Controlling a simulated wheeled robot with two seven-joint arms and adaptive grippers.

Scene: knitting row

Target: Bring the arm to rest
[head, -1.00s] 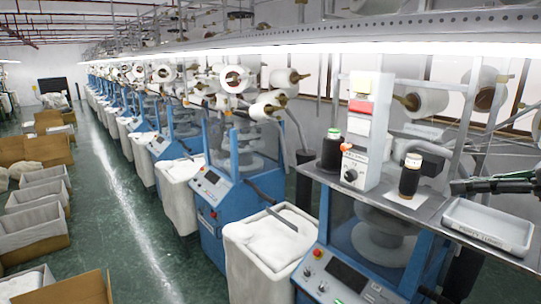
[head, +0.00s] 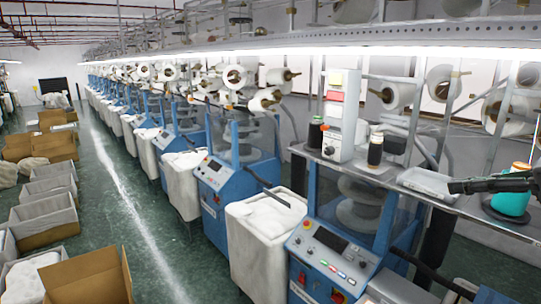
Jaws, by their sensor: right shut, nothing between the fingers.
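My right gripper (head: 455,187) comes in from the right edge, dark and roughly level. Its fingers are shut with nothing held. It shows in front of the metal shelf (head: 461,207), near a teal yarn cone (head: 511,203) on a dark round base; the arm covers part of the cone. I cannot tell how far above the shelf the gripper is. My left gripper is not in view.
On the shelf stand a grey tray (head: 426,183), a dark spool with a pale top (head: 375,152), a black cone (head: 315,133) and a control box (head: 342,115). Blue machines and white bins (head: 262,240) line the row. An aisle (head: 135,215) with cartons runs at left.

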